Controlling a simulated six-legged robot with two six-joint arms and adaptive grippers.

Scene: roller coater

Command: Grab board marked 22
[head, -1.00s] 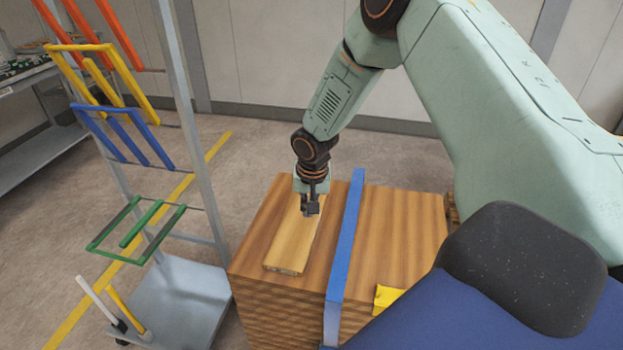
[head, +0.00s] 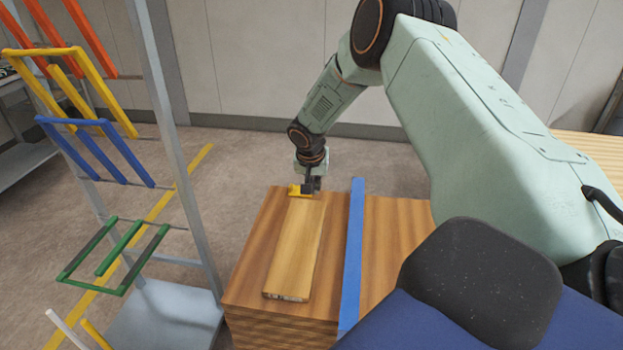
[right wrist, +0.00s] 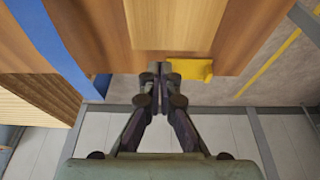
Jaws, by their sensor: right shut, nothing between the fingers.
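A pale wooden board (head: 295,250) lies flat on top of a brown wooden stack (head: 255,255), left of a blue strap (head: 353,240). Its near end carries a mark too small to read, so I cannot tell whether it is 22. My right gripper (head: 311,187) is at the far end of the board. In the right wrist view the same gripper (right wrist: 160,70) has its fingers together and empty, by the end of the board (right wrist: 170,25). I cannot tell whether it touches the board. My left gripper is not in view.
A yellow tag (head: 299,191) is at the stack's far edge beside my right gripper; it also shows in the right wrist view (right wrist: 190,69). A grey rack with orange, yellow, blue (head: 95,150) and green (head: 115,255) holders stands at the left. Floor lies clear behind the stack.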

